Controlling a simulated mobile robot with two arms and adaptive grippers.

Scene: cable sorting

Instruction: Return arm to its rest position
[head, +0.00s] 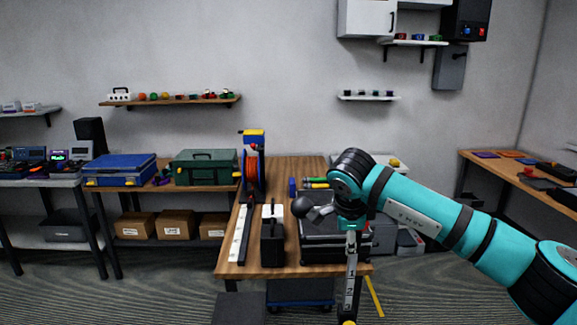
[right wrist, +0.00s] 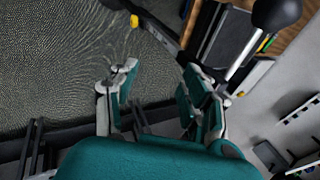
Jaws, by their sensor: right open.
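My right arm (head: 410,208), teal with black bands, reaches in from the right in the head view. It is raised in front of the wooden workbench, with its wrist over the right part of the bench. My right gripper (right wrist: 160,85) shows in the right wrist view. Its two teal and grey fingers are spread apart with nothing between them. In the head view the gripper is small and hard to make out against the clutter behind it. My left arm and gripper are not in view.
The workbench (head: 232,268) carries a cable reel (head: 253,170), a black case (head: 272,243) and a dark organiser behind my wrist. A rounded black head on a silver rod (right wrist: 243,55) is close to the gripper. A blue toolbox (head: 120,170) stands left. The floor in front is mostly clear.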

